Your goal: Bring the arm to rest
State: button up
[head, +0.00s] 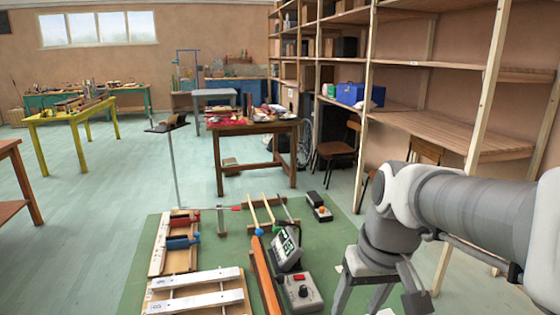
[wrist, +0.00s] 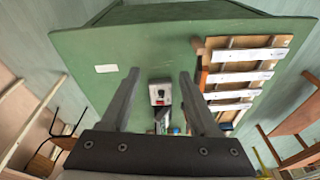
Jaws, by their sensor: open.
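My gripper (head: 360,300) hangs pointing down over the right part of the green table (head: 140,290), below my arm at the right of the head view. In the wrist view my gripper (wrist: 159,75) has its two dark fingers spread apart, with nothing held. A grey box with a red button (wrist: 160,93) appears between the fingers, but lies on the table beyond them. In the head view this box (head: 301,292) is left of my gripper. The fingertips are partly cut off at the bottom of the head view.
The green table holds white-barred wooden frames (head: 195,292), a tilted display (head: 287,250), red and blue clamps (head: 183,242) and a small black box (head: 319,207). Wooden shelving (head: 480,145) stands behind my arm at right. A brown table (head: 255,128) and open floor lie beyond.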

jog(key=s+d+r+m+t+h, duration=0.1)
jog(key=s+d+r+t, duration=0.1)
jog(key=s+t, duration=0.35)
notch_tip(320, 180, up, 13)
jog(key=s+g+p, duration=0.1)
jog(key=g+p, duration=0.1)
jog(key=p, duration=1.1)
jog(key=shift+r+p, duration=0.2)
jog(key=shift+p, duration=0.1)
jog(key=shift+f, duration=0.1)
